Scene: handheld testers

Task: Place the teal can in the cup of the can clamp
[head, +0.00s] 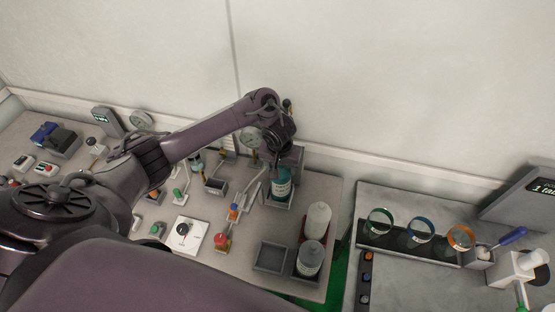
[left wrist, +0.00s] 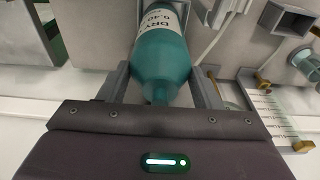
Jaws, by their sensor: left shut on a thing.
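The teal can (head: 282,183) has a white label and stands at the back of the bench in the head view. My left gripper (head: 284,166) is above it with its fingers around its upper part. In the left wrist view the teal can (left wrist: 162,58) sits between the two fingers of my left gripper (left wrist: 160,88), which is shut on it. A grey square holder (head: 278,205) surrounds the can's lower end; I cannot tell whether the can rests on its bottom. My right gripper is not in view.
Two pale cans (head: 311,258) stand right of an empty grey tray (head: 270,257). A second bench (head: 400,285) at right carries coloured rings (head: 420,230). A wall closes off the back.

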